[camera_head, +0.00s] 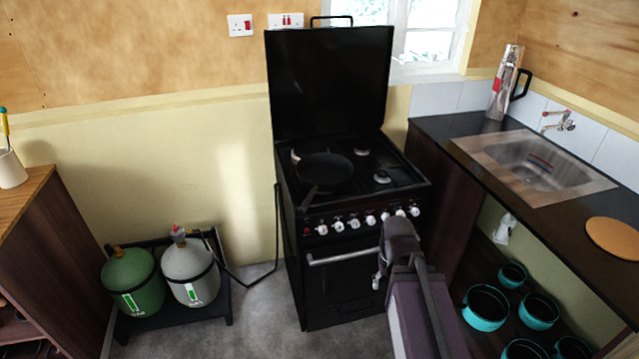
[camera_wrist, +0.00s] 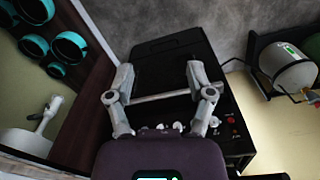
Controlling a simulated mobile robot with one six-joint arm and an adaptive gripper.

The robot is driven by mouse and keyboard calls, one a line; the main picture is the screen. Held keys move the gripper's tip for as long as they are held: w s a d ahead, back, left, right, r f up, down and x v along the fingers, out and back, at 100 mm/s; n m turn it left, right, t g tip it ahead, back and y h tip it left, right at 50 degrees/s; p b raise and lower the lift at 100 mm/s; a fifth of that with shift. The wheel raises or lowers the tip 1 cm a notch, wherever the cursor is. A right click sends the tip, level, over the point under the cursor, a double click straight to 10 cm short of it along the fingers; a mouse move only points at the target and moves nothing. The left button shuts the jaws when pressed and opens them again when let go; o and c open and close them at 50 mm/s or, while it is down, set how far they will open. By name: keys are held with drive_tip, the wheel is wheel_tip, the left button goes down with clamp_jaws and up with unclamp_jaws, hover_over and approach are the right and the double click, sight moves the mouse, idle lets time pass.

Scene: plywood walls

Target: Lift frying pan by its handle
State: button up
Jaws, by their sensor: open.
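A black frying pan (camera_head: 325,167) rests on the hob of the black stove (camera_head: 345,290), over the left burners. Its dark handle (camera_head: 307,199) points toward the front left edge of the hob. My gripper (camera_head: 381,272) is in front of the oven door, right of the pan and lower than it. I cannot make out the pan in the wrist view.
The raised stove lid (camera_head: 330,80) stands behind the hob. White knobs and an oven rail (camera_head: 342,256) line the stove front. A counter with a sink (camera_head: 535,165) is at right, above teal pots (camera_head: 486,307). Gas bottles (camera_head: 190,272) stand left on a low stand.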

drive_tip(key=w+a+n+t+h+b, duration=0.45)
drive_tip(key=w+a+h, duration=0.25)
drive_tip(key=w+a, duration=0.45)
drive_tip(key=w+a+r+n+t+h+b, duration=0.1)
drive_tip(key=a+r+t, duration=0.1)
drive_tip(key=a, duration=0.4)
drive_tip(key=w+a+r+n+t+h+b, duration=0.1)
drive_tip(key=w+a+r+t, duration=0.1)
drive_tip(key=a, duration=0.5)
drive_tip(key=w+a+r+n+t+h+b, duration=0.1)
drive_tip(key=w+a+r+t, duration=0.1)
drive_tip(key=a, duration=0.5)
drive_tip(key=shift+w+a+r+h, duration=0.15)
drive_tip(key=shift+w+r+h, duration=0.1)
drive_tip(key=shift+r+h, duration=0.15)
drive_tip(key=shift+w+f+t, duration=0.1)
drive_tip(key=shift+t, duration=0.15)
drive_tip(key=b+x, duration=0.2)
drive_tip(key=x, duration=0.6)
drive_tip(key=shift+d, duration=0.25)
